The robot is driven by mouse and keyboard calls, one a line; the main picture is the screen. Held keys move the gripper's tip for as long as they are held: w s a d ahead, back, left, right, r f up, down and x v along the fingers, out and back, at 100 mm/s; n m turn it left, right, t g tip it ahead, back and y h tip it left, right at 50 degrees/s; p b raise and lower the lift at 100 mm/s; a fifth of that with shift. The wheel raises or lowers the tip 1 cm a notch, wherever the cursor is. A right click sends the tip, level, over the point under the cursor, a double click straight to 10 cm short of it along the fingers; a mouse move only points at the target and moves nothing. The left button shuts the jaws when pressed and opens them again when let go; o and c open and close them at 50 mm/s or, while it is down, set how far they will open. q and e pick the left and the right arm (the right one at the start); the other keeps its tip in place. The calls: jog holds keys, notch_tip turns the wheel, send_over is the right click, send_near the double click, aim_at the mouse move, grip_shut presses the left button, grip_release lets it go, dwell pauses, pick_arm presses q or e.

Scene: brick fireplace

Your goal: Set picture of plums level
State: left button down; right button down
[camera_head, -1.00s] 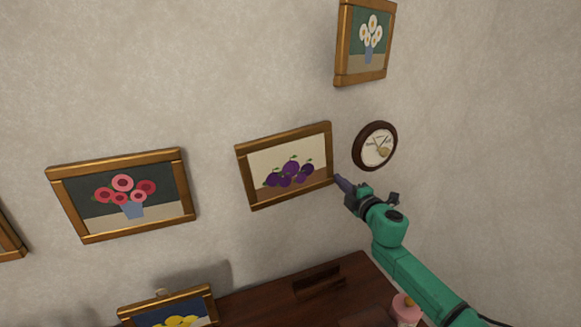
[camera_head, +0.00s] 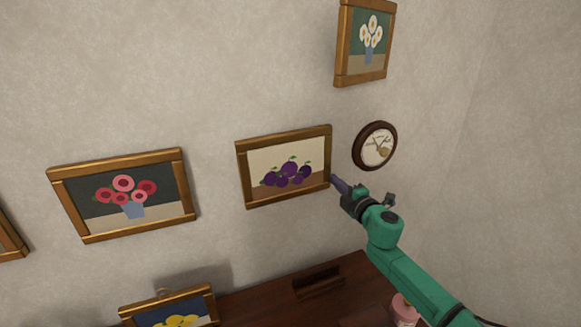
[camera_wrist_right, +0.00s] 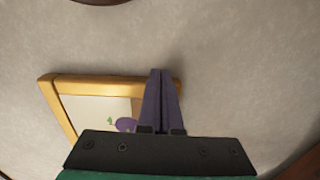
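The picture of plums (camera_head: 287,178) hangs on the wall in a gold-brown frame, mid-view in the head view. Its top edge runs slightly up to the right, close to the slant of the flower picture's top edge. My right gripper (camera_head: 334,180) is at the frame's lower right edge; I cannot tell if it touches. In the right wrist view the purple fingers (camera_wrist_right: 161,76) lie together, shut, with nothing seen between them. My left gripper is not in view.
A red-flower picture (camera_head: 124,197) hangs left, a white-flower picture (camera_head: 368,40) upper right. Below is a dark wooden surface (camera_head: 265,305) with a yellow picture (camera_head: 170,310) and a pink object (camera_head: 404,308).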

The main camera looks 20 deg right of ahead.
jog(key=shift+a, duration=0.3)
jog(key=shift+d, duration=0.1)
jog(key=s+d, duration=0.1)
jog(key=s, duration=0.7)
jog(key=shift+d+p, duration=0.3)
jog(key=shift+p, duration=0.15)
dwell(0.6)
